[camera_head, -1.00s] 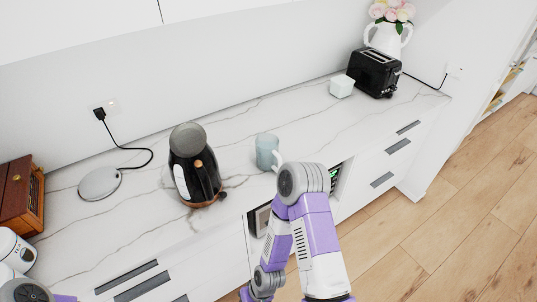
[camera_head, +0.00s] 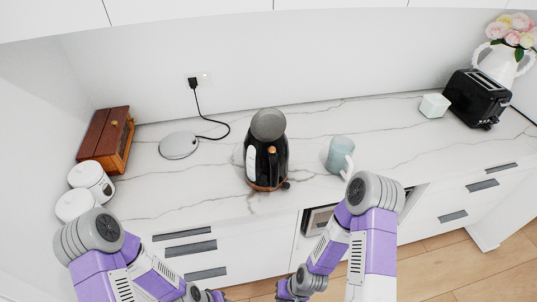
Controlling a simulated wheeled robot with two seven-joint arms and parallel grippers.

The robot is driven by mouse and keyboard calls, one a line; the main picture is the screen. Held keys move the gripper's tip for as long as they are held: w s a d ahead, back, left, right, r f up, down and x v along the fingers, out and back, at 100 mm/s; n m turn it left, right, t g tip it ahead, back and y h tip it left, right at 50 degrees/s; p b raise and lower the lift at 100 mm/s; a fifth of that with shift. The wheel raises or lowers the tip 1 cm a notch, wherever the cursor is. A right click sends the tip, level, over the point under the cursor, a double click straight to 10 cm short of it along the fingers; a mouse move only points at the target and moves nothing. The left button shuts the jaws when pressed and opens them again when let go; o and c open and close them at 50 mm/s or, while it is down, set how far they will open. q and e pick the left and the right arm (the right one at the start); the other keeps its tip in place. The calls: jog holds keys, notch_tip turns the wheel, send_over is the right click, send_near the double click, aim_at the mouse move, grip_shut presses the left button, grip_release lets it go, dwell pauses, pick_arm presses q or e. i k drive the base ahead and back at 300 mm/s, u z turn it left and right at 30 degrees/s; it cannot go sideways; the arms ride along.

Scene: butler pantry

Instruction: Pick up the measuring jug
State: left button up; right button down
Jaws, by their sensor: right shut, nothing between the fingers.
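A pale blue jug (camera_head: 340,153) with a handle toward the right stands upright on the marble counter, right of the black kettle. It looks like the measuring jug, but no markings can be made out. My right gripper (camera_head: 291,291) is low at the bottom edge, in front of and below the counter, well apart from the jug. It is shut and empty, and partly cut off by the frame. My left arm comes down at the lower left. Its end (camera_head: 207,295) is cut off at the bottom edge, so its fingers cannot be made out.
A black kettle (camera_head: 266,155) stands close left of the jug. Behind are a round kettle base (camera_head: 179,145) and cord. White canisters (camera_head: 91,181) and a wooden box (camera_head: 106,139) stand left; a white box (camera_head: 434,106) and black toaster (camera_head: 476,98) right. Counter (camera_head: 390,135) right of the jug is clear.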

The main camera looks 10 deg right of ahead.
aim_at(341, 149)
jog(key=u, duration=3.35)
jog(key=k, duration=1.7)
jog(key=z, duration=2.25)
